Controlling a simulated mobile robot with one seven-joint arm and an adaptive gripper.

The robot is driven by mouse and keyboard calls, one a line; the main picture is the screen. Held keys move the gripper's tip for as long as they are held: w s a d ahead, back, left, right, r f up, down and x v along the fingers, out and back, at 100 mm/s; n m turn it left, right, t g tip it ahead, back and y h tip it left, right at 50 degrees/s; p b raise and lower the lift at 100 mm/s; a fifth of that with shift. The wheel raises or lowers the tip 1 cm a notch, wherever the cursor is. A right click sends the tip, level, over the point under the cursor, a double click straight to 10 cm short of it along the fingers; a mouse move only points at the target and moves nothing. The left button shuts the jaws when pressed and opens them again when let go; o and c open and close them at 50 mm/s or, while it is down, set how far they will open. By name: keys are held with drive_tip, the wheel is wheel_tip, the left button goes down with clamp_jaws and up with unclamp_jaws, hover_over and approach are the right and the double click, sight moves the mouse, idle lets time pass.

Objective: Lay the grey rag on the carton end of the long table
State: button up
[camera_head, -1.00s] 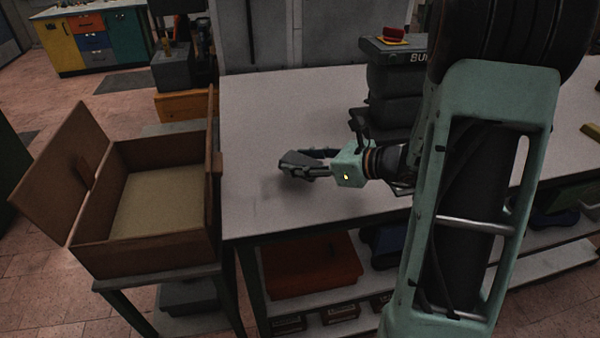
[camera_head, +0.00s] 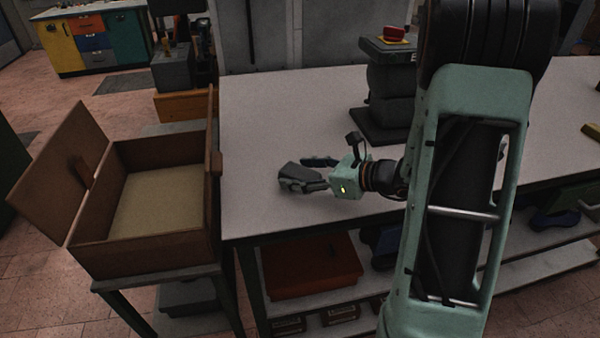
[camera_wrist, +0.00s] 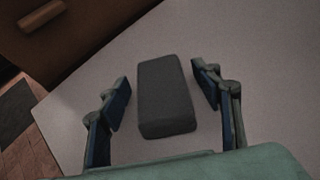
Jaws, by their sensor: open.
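The grey rag, a dark folded block (camera_wrist: 165,97), lies flat on the long table's pale top (camera_wrist: 245,55) in the wrist view. My gripper (camera_wrist: 164,88) is open, with one finger on each side of the rag and a visible gap to both. In the head view my gripper (camera_head: 302,174) is low at the table's left end, beside the open carton (camera_head: 95,240). The rag shows there as a dark shape (camera_head: 299,171) partly hidden by the near finger. The long table (camera_head: 260,110) is bare around it.
The carton stands on a small stand left of the table, its flap raised. A dark press-like stack (camera_head: 390,100) with a red button (camera_head: 394,33) stands on the table behind my arm. A red bin (camera_head: 310,265) is on the shelf below. The table's back left is clear.

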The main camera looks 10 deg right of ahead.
drive_tip(key=shift+r, duration=0.15)
drive_tip(key=shift+s+d+r, duration=0.15)
drive_tip(key=shift+d, duration=0.05)
drive_tip(key=v, duration=1.1)
drive_tip(key=shift+s+d+p, duration=0.2)
drive_tip(key=shift+s+p, duration=0.05)
drive_tip(key=shift+p, duration=0.05)
